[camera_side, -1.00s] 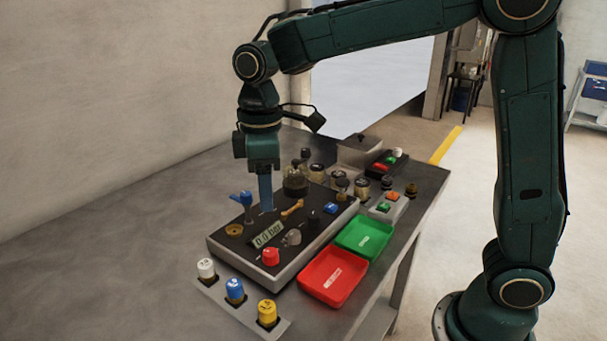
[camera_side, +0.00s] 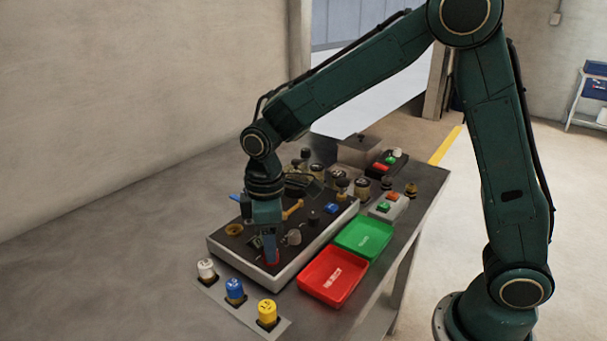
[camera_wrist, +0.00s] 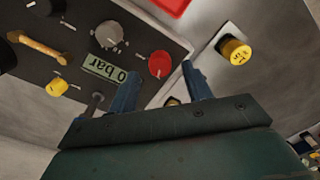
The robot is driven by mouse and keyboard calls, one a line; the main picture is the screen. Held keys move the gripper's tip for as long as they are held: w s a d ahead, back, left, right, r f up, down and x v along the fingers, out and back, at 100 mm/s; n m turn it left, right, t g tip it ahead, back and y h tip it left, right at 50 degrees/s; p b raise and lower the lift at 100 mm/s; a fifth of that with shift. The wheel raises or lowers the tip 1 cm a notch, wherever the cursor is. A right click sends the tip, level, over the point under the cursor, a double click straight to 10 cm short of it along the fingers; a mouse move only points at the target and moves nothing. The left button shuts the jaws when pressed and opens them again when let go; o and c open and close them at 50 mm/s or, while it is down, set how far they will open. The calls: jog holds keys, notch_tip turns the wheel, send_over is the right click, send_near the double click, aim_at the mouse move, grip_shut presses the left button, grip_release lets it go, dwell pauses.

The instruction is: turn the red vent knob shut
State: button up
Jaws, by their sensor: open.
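In the wrist view my gripper (camera_wrist: 160,80) is open, with one blue finger on each side of the knob's near edge. I cannot tell whether either finger touches it. In the side view my gripper (camera_side: 270,252) points down over the front of the panel. Its fingers hide most of the red knob (camera_side: 272,263) there.
A grey knob (camera_side: 294,238) and a brass lever (camera_side: 292,209) stand close by on the panel. White (camera_side: 206,268), blue (camera_side: 234,290) and yellow (camera_side: 267,312) caps stand in front. A red tray (camera_side: 333,276) and a green tray (camera_side: 363,236) lie to the right.

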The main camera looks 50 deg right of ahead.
jog(key=shift+f, duration=1.1)
jog(key=c, duration=1)
jog(key=shift+o, duration=0.2)
